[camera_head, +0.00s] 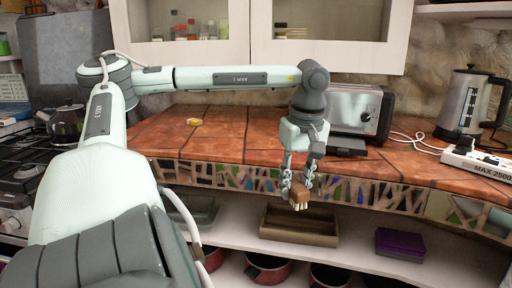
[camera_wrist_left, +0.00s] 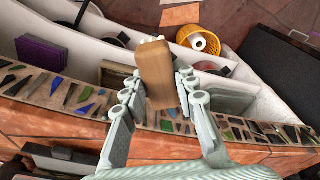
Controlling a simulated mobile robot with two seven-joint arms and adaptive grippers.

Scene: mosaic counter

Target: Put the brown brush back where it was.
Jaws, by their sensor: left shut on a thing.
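The brown brush (camera_head: 299,203) is held in my left gripper (camera_head: 298,182), in front of the counter's mosaic edge. In the left wrist view the brush (camera_wrist_left: 156,76) shows as a wooden block between the two fingers (camera_wrist_left: 156,98), with pale bristles at its far end. The gripper is shut on it. In the head view the brush appears over the brown tray (camera_head: 290,238) on the shelf below; its height above the tray is hard to tell. My right gripper is not in view.
The white shelf (camera_head: 355,262) also holds a grey tray (camera_head: 193,212) and a purple box (camera_head: 400,244). Red pots (camera_head: 268,270) stand below. The mosaic counter edge (camera_head: 240,178) is close behind the gripper. A toaster (camera_head: 358,108) and a kettle (camera_head: 467,103) stand on the counter.

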